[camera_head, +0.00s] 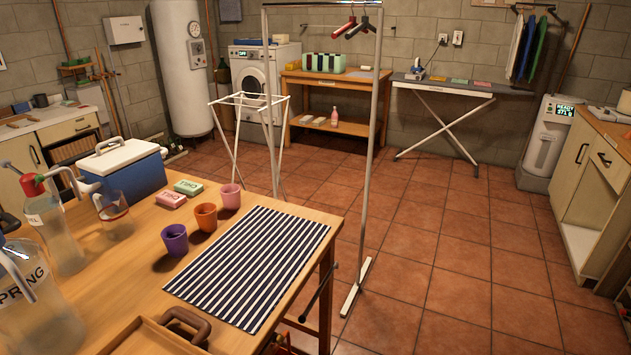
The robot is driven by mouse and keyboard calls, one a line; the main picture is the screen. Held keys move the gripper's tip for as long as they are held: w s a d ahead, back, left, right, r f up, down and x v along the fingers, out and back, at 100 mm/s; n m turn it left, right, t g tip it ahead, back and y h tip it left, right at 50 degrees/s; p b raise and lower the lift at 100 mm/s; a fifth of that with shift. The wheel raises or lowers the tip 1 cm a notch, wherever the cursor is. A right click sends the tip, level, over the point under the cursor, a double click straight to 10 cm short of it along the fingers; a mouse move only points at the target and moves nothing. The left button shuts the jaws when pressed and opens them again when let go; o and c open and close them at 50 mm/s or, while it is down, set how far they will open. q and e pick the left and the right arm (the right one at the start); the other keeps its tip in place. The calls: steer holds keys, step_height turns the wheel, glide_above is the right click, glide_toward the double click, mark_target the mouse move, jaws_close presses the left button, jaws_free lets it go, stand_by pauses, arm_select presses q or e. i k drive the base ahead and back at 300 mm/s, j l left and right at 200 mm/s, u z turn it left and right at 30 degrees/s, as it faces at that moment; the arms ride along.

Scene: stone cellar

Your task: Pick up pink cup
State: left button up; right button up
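The pink cup (231,196) stands upright on the wooden table (145,262), at the far end of a short row of cups, near the far left corner of a striped mat. An orange cup (206,217) stands just in front of it, and a purple cup (175,241) is nearer. The pink cup appears apart from the orange one. Neither of my grippers shows in the head view.
The navy-and-white striped mat (252,262) lies right of the cups. A metal rack (371,150) stands beyond the table; tiled floor is open at right.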

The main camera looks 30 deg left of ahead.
mark_target(231, 198)
steer(key=i+l, duration=0.1)
steer(key=i, duration=0.45)
steer(key=i+u, duration=0.1)
steer(key=i, duration=0.45)
